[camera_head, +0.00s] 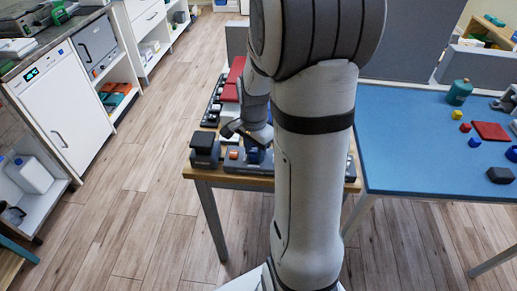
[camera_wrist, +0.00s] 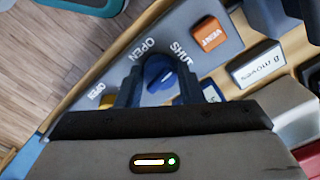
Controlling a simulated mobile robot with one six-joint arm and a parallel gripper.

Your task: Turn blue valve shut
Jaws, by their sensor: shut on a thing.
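The blue valve (camera_wrist: 158,70) is a round knob on a grey panel (camera_wrist: 222,52) with the words OPEN and SHUT printed beside it. A pale mark shows on the knob, but I cannot tell for sure which word it points at. My gripper (camera_wrist: 160,88) has one dark finger on each side of the knob and is shut on it. In the head view my gripper (camera_head: 250,133) reaches down to the panel on the wooden table. Only a little of the blue valve (camera_head: 254,155) shows there, below the fingers.
A dark box (camera_head: 205,150) stands left of the panel. A blue table (camera_head: 410,150) with small objects adjoins at right. Open floor lies left.

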